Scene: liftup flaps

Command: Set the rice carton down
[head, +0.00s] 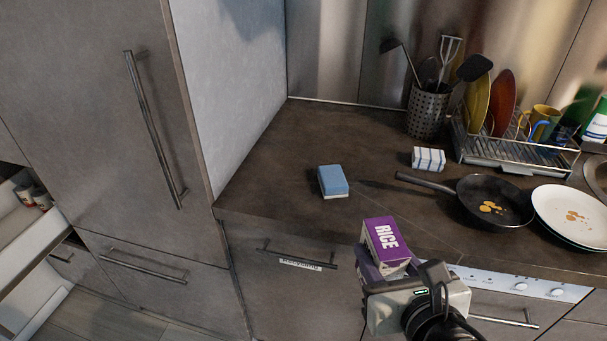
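The rice carton (384,243), purple and white with "RICE" on its face, is at the lower middle of the head view, in front of the counter's front edge. My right gripper (388,278) comes in from the bottom and is shut on the carton's lower part. The gripper body hides the carton's bottom and most of the fingers. The dark countertop (285,165) lies beyond it. My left gripper is not in view.
A frying pan (490,203), stacked plates (575,215), a utensil holder (428,112) and a dish rack (505,150) occupy the right. The counter's left part is clear.

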